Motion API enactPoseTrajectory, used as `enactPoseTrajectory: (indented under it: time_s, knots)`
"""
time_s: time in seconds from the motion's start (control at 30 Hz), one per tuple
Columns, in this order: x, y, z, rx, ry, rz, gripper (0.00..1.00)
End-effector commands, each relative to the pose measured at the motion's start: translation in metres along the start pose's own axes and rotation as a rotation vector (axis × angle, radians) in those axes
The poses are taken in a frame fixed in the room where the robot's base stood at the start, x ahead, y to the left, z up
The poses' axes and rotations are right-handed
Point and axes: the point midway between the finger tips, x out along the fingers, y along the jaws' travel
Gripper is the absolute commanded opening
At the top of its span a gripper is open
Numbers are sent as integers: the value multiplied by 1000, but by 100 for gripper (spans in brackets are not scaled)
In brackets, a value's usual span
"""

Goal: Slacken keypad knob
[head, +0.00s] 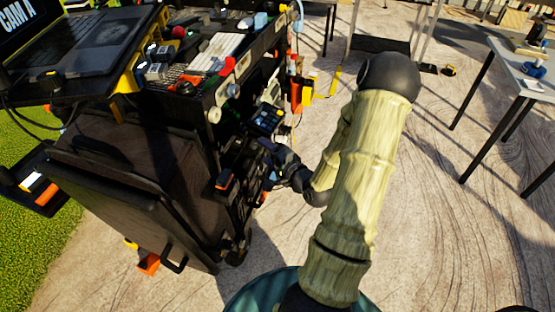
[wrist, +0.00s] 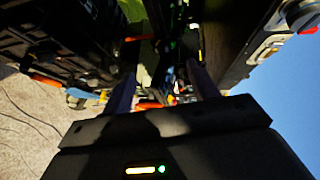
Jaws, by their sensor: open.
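A small dark box with keypad-like buttons (head: 267,119) is mounted on the right side of the cart in the head view. I cannot clearly make out its knob. My gripper (head: 270,147) is just below and beside this box, close to the cart's side, and is partly lost against dark parts. In the wrist view my gripper (wrist: 163,88) has its two fingers apart, with dark cart parts and small green lights beyond them. I see nothing held between the fingers, and contact cannot be told.
The black cart (head: 130,175) carries a laptop (head: 90,40) and crowded gear on top. Round pale knobs (head: 214,115) and orange items (head: 297,92) stick out from its right side. A table (head: 520,70) stands at the far right. The paved floor between is mostly clear.

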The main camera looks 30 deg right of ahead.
Motion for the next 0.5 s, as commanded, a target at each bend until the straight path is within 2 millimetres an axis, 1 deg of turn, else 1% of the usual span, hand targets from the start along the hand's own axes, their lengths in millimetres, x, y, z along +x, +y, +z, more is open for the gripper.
enactPoseTrajectory:
  time_s: [0.03, 0.07, 0.13, 0.5]
  knots:
    - [-12, 0, -1, 2, 5, 3, 59]
    - [-18, 0, -2, 3, 7, 3, 59]
    - [-20, -5, -3, 4, 4, 1, 59]
    - [-36, -4, -4, 4, 5, 3, 59]
